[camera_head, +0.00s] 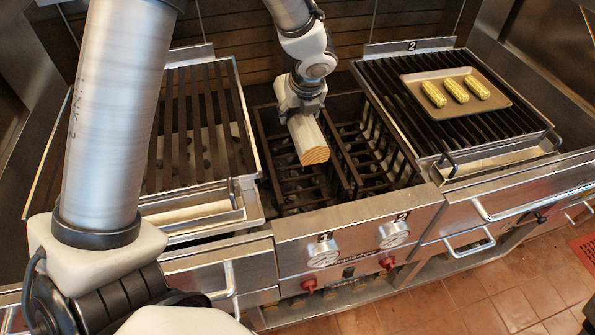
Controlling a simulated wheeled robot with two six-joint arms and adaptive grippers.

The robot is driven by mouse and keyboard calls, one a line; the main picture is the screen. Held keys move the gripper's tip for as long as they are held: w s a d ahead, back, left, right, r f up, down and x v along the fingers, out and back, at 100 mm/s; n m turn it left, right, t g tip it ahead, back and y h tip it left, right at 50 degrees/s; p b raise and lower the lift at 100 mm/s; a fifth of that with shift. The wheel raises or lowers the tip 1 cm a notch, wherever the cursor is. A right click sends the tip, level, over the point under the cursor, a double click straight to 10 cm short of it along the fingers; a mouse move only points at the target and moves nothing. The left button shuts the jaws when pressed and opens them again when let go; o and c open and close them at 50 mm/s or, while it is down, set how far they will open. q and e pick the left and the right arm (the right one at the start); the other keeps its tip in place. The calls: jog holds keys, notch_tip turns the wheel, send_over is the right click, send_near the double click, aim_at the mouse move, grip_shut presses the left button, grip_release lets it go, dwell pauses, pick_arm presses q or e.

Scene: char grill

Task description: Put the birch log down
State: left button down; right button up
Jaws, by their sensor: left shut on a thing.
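The birch log (307,138) is a pale, squared-looking piece of wood with a ringed tan end face turned toward me. My left gripper (301,103) comes down from the top and is shut on the log's far end. The log is over the middle fire basket (349,188), a dark barred opening between the two grills, near its left compartment. I cannot tell whether the log touches the bars. My right gripper is out of view.
A slatted grill (205,130) is on the left. On the right, another grill (385,98) carries a tray (424,84) with 3 corn cobs (454,90). The steel front panel (360,228) has gauges and red knobs. My arm covers much of the left side.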

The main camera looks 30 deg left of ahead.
pick_arm(q)
jog(key=f+b, duration=0.2)
jog(key=s+f+b, duration=0.1)
jog(key=f, duration=0.1)
jog(key=shift+d, duration=0.35)
jog(key=b, duration=0.5)
send_over(298, 176)
jog(key=d, duration=0.1)
notch_tip(298, 176, down, 7)
jog(key=f+b, duration=0.1)
jog(key=f, duration=0.2)
jog(key=f+b, duration=0.1)
jog(key=f, duration=0.2)
jog(key=s+f+b, duration=0.1)
jog(key=f, duration=0.2)
jog(key=shift+d+f, duration=0.15)
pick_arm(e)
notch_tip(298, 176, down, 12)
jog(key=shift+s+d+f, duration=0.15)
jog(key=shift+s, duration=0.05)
pick_arm(q)
jog(key=shift+s, duration=0.1)
jog(key=shift+f, duration=0.1)
jog(key=shift+c, duration=1.1)
grip_release()
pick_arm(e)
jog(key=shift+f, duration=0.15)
